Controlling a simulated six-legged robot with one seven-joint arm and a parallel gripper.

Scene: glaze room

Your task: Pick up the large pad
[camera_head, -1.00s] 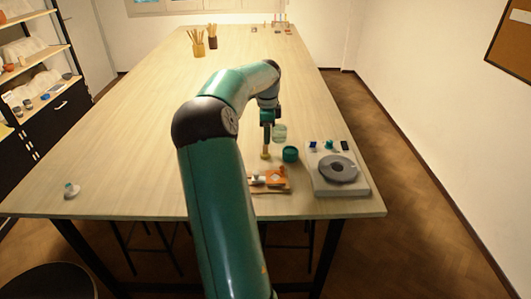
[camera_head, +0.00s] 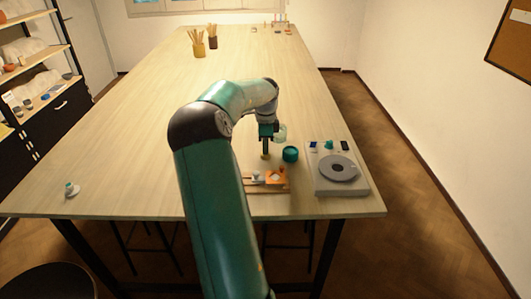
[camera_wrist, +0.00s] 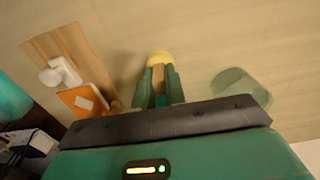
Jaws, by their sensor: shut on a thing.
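The large pad (camera_wrist: 159,57) shows in the wrist view as a round yellow head on a tan handle. My gripper (camera_wrist: 159,84) is shut on the handle, with one finger on each side and the yellow head beyond the fingertips. In the head view my gripper (camera_head: 266,148) points down over the table, and the yellow head (camera_head: 265,156) shows just below it. I cannot tell whether the head touches the tabletop. The fingers hide part of the handle.
A wooden board (camera_head: 267,190) with orange and white items lies nearer on the table (camera_head: 150,130). A teal cup (camera_head: 290,154) and a pale green translucent cup (camera_head: 281,133) stand close by. A grey plate with a disc (camera_head: 338,170) is at right. The table's left is mostly clear.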

